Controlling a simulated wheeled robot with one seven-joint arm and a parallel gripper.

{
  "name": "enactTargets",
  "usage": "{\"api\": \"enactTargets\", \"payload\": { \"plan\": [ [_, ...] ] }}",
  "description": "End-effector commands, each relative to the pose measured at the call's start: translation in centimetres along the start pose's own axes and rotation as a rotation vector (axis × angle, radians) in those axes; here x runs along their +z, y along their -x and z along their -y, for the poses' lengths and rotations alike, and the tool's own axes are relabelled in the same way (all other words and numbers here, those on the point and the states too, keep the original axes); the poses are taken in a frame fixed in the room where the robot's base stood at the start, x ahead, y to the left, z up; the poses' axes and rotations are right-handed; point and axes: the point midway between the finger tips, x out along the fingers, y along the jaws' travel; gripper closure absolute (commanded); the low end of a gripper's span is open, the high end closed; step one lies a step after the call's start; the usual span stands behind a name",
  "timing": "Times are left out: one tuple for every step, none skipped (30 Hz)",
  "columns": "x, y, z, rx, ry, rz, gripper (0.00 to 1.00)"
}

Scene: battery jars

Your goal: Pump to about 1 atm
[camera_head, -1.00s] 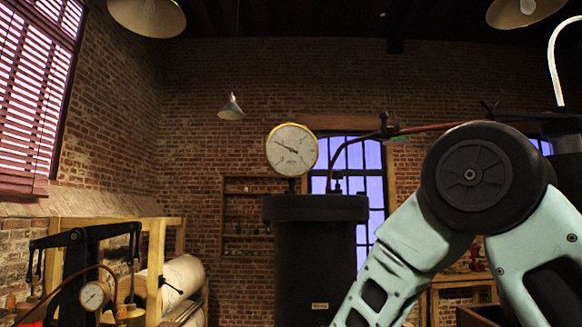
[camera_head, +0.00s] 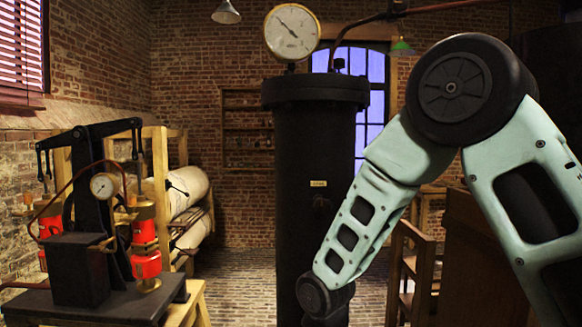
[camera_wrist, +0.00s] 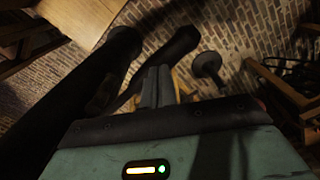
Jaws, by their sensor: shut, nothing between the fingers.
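A tall dark cylindrical tank (camera_head: 315,150) stands mid-view in the head view. A white dial gauge (camera_head: 292,32) with a brass rim sits on top, its needle pointing to the upper left; its figures are too small to read. At left, a black pump stand with a rocking lever (camera_head: 100,130) carries red cylinders (camera_head: 145,262) and a small gauge (camera_head: 103,186). My gripper (camera_wrist: 158,75) shows in the wrist view, shut and empty, apart from the round-ended dark knob (camera_wrist: 208,64) to its right. It is hidden below the head view.
A wooden rack (camera_head: 160,160) with pale rolls (camera_head: 185,192) stands behind the pump. A wooden chair (camera_head: 412,265) and a cabinet (camera_head: 480,260) are at right. Brick floor (camera_head: 240,270) lies open between pump and tank. A pipe (camera_head: 445,7) runs right from above the tank.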

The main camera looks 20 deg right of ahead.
Motion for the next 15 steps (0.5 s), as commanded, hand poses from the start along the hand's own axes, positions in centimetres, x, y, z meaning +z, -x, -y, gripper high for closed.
{"api": "enactTargets", "payload": {
  "plan": [
    [0.1,1.3,0.0,-0.001,0.0,0.001,1.0],
    [0.1,1.9,0.0,-0.001,0.0,0.001,1.0],
    [0.1,2.8,0.0,-0.001,0.0,0.001,1.0],
    [0.1,3.4,0.0,-0.001,0.0,0.001,1.0],
    [0.1,4.1,0.0,-0.001,0.0,0.002,1.0],
    [0.1,5.0,0.0,-0.001,0.0,0.002,1.0],
    [0.1,5.6,0.0,-0.001,0.0,0.002,1.0],
    [0.1,6.2,0.0,-0.001,0.0,0.002,1.0],
    [0.1,7.0,0.0,-0.001,0.0,0.002,1.0],
    [0.1,7.6,0.0,-0.001,0.0,0.002,1.0],
    [0.1,8.2,0.0,-0.001,0.0,0.002,1.0],
    [0.1,9.0,0.0,-0.001,0.0,0.002,1.0],
    [0.1,9.6,0.0,-0.001,0.0,0.002,1.0],
    [0.1,10.2,0.0,-0.001,0.0,0.002,1.0],
    [0.1,11.0,0.0,-0.001,0.0,0.002,1.0]
  ]
}}
